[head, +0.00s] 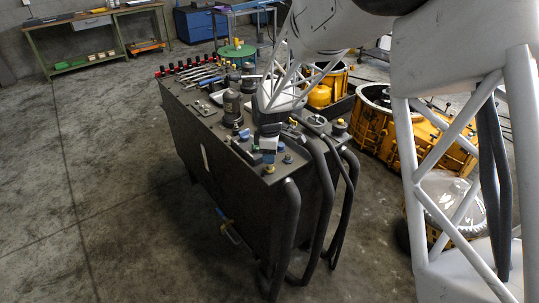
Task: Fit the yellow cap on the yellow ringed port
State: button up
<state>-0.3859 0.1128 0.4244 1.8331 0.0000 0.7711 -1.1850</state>
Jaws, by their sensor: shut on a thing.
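My gripper (268,139) is over the near end of the dark workbench (190,148), pointing down from the arm's dark wrist. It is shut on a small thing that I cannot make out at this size. A small yellow-topped piece (340,124) stands at the bench's right corner, to the right of my gripper. A smaller yellow spot (293,122) shows just right of the wrist. I cannot tell which of these is the yellow cap or the yellow ringed port. The wrist hides part of the bench top.
Blue-topped fittings (288,158) stand close by my gripper. A dark cylinder (232,105), metal tools (203,76) and a row of red-topped pieces (184,66) lie farther along. Thick dark hoses (322,200) bend over the near edge. An orange housing (375,122) stands behind. The floor at left is clear.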

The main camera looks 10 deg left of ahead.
jog(key=shift+f, duration=1.35)
dwell(0.5)
jog(key=o, duration=1)
jog(key=shift+r, duration=0.2)
jog(key=shift+r, duration=3.75)
jog(key=shift+r, duration=3.5)
